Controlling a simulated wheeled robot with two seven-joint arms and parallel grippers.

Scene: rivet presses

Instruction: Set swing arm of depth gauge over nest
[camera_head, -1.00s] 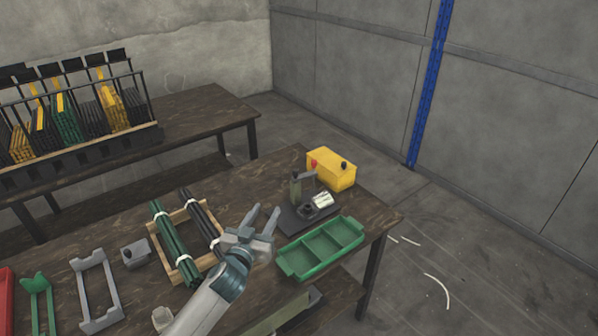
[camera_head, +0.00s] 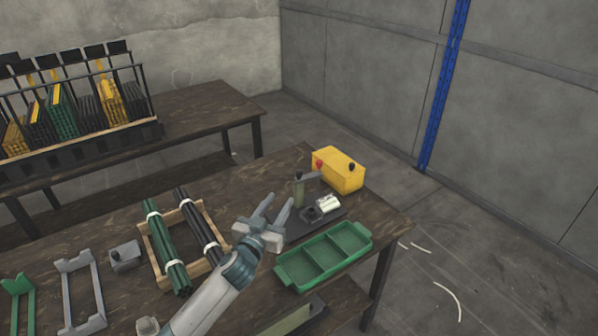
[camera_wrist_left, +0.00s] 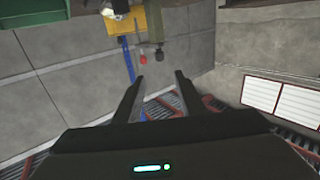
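The depth gauge (camera_head: 299,190) stands on a dark base plate at the right part of the workbench. It has an olive-green post with a short grey swing arm (camera_head: 309,176) pointing right from its top. The dark nest (camera_head: 311,214) sits on the base in front of the post, with a pale block beside it. My left gripper (camera_head: 281,207) is open and empty, just left of the gauge and apart from it. In the left wrist view, its two fingers (camera_wrist_left: 158,85) are spread, with the gauge post (camera_wrist_left: 157,25) beyond them. My right gripper is not in view.
A yellow box (camera_head: 338,171) with red and black knobs stands behind the gauge. A green divided tray (camera_head: 323,256) lies in front. A wooden rack (camera_head: 150,247) with green and black rod bundles is left of my gripper. A grey block (camera_head: 125,256) lies farther left.

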